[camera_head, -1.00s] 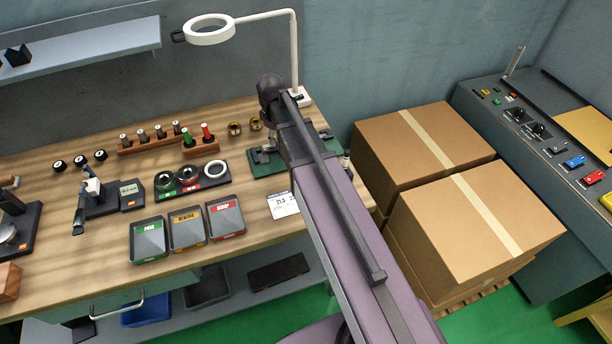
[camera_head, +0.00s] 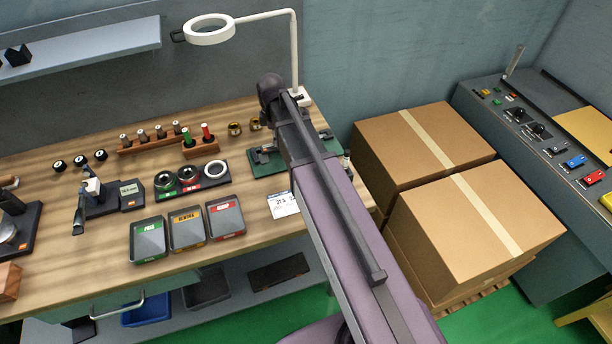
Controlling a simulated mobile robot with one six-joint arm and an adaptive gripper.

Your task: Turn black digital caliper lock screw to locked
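A green mat (camera_head: 262,168) lies on the wooden bench, partly behind my arm. Dark items rest on it and show on both sides of the arm. The black digital caliper may be among them, but I cannot make it out clearly. Its lock screw is too small or hidden, so I cannot tell its position. My arm crosses the picture from the lower right up to the back of the bench and covers the middle of the mat. My gripper does not show; it is hidden behind the arm.
The wooden bench (camera_head: 60,235) holds a white ring lamp (camera_head: 297,60), a red-topped plug block (camera_head: 203,147), a ring-gauge tray (camera_head: 192,193) and three small sorting trays, including a green-labelled one (camera_head: 148,240). Cardboard boxes (camera_head: 470,235) stand at the right. A white card (camera_head: 282,204) lies near the mat.

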